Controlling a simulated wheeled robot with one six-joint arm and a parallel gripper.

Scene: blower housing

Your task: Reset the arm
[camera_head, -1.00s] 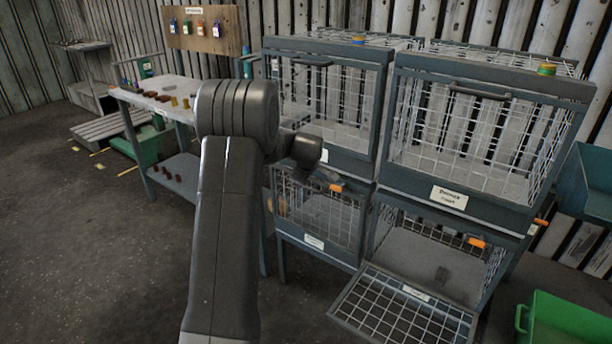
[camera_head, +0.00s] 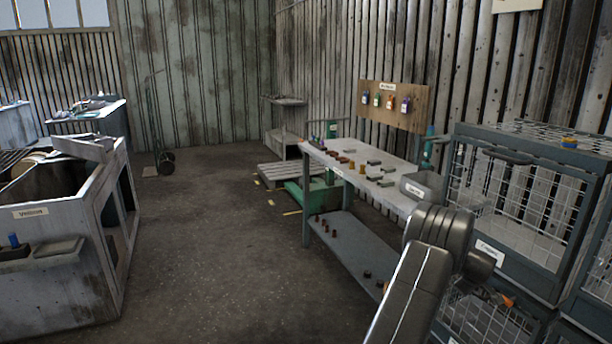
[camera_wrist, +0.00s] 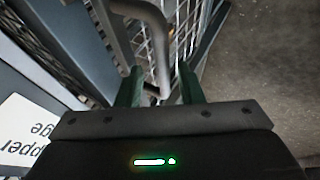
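My arm (camera_head: 412,290) shows at the lower right of the head view, bent in front of the wire cages (camera_head: 520,190). My gripper (camera_wrist: 160,84) is out of sight there, but the wrist view shows its two green fingers standing apart. A grey curved bar (camera_wrist: 155,35), like a cage handle, runs down behind and between the fingers. I cannot tell whether they touch it. Nothing is clearly held. A white label (camera_wrist: 30,135), partly cut off, is on a cage front at the left of the wrist view.
A workbench (camera_head: 350,180) with small parts on top and a lower shelf stands left of the cages, below a board (camera_head: 393,104) with coloured tags. A grey bin-like station (camera_head: 60,250) stands at the left. The floor (camera_head: 210,230) between them is clear.

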